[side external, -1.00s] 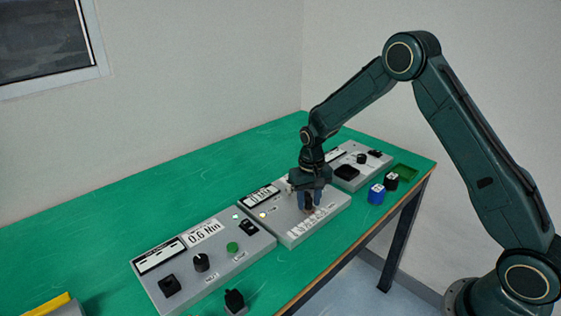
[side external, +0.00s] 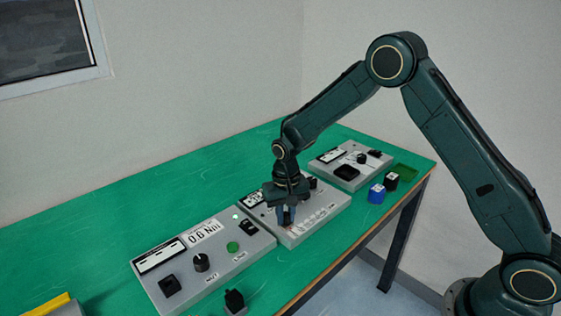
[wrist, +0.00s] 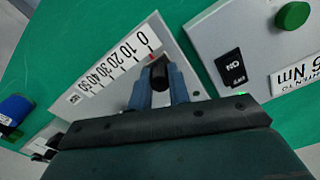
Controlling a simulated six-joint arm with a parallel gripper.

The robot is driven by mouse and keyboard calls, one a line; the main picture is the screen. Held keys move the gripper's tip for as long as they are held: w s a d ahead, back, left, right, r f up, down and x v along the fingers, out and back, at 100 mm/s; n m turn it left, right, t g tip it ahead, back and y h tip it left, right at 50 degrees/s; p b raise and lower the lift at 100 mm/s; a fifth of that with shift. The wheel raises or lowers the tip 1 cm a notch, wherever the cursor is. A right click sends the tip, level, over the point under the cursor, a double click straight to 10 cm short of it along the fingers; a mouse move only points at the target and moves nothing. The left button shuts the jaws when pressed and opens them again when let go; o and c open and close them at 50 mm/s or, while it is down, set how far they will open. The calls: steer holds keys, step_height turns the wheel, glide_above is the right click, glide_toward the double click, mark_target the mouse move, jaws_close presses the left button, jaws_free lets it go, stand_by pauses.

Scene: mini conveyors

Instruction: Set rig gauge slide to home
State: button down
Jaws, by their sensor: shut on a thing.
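The gauge slide's black knob (wrist: 159,75) is between the two blue fingers of my gripper (wrist: 160,88) in the wrist view, and the fingers are shut on it. The knob stands beside the 0 end of the printed 0-to-50 scale (wrist: 113,64), with a small red mark (wrist: 151,57) next to it. In the side view my gripper (side external: 287,220) is low over the left part of the middle grey panel (side external: 322,219). The fingers hide the knob there.
A left panel (side external: 215,263) carries a 0.6 Nm label, knob, green button and switch. A third panel (side external: 345,178) stands behind right.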

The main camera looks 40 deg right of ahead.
steer(key=shift+a, duration=0.5)
steer(key=c, duration=1.3)
jaws_free()
steer(key=shift+a, duration=0.1)
steer(key=shift+r, duration=0.15)
steer(key=shift+r, duration=0.2)
step_height(320, 180, up, 13)
steer(key=shift+r, duration=0.1)
